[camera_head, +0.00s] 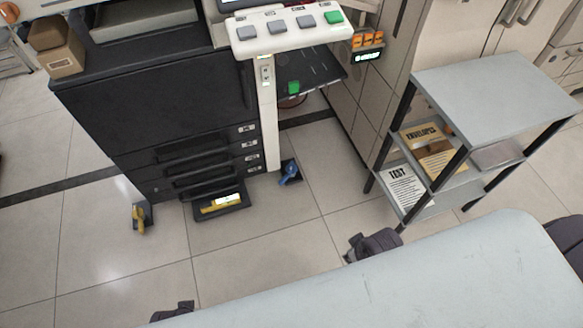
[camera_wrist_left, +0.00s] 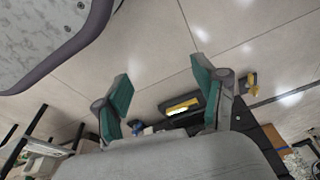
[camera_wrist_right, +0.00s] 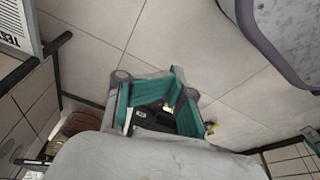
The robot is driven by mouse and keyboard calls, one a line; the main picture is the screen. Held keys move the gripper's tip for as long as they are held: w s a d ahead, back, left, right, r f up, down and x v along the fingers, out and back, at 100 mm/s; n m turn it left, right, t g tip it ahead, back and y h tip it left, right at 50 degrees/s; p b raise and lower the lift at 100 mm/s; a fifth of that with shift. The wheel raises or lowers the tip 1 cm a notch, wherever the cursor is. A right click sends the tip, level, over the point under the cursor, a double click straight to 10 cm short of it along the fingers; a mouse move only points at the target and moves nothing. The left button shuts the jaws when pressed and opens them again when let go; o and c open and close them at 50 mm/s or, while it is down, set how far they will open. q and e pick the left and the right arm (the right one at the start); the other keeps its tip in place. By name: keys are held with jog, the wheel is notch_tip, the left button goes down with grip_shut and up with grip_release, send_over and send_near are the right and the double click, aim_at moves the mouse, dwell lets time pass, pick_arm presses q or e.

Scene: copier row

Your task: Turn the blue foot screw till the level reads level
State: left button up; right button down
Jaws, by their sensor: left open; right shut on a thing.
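The blue foot screw (camera_head: 289,172) stands on the floor at the copier's right foot; its blue also shows in the left wrist view (camera_wrist_left: 137,127). The level (camera_head: 224,203), yellow with a bright vial, lies on a dark shelf at the copier's front (camera_wrist_left: 182,107); its bubble is too small to read. My right gripper (camera_head: 375,245) is right of and nearer than the blue screw, apart from it. In the right wrist view its fingers (camera_wrist_right: 152,100) are drawn in on something I cannot make out. My left gripper (camera_head: 172,312) is open and empty (camera_wrist_left: 160,100).
A yellow foot screw (camera_head: 140,217) is at the copier's left foot. The black copier (camera_head: 165,100) stands behind, with a key panel (camera_head: 290,35) above. A metal rack (camera_head: 490,82) with papers stands at the right. Tiled floor before the copier is clear.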

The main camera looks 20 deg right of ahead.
pick_arm(q)
jog(key=shift+w+d+r+b, duration=0.1)
jog(key=shift+w+r+b, duration=0.2)
jog(key=shift+r, duration=0.5)
jog(key=shift+w+a+r+b, duration=0.1)
jog(key=shift+w+r+b, duration=0.2)
jog(key=shift+r, duration=0.55)
jog(key=shift+w+d+r+b, duration=0.1)
jog(key=shift+w+r+b, duration=0.2)
jog(key=shift+r, duration=0.5)
pick_arm(e)
jog(key=w+d+n+y, duration=0.1)
jog(key=w+d+n, duration=0.2)
jog(key=d, duration=1.5)
jog(key=shift+d+n, duration=0.15)
jog(key=shift+n, duration=0.25)
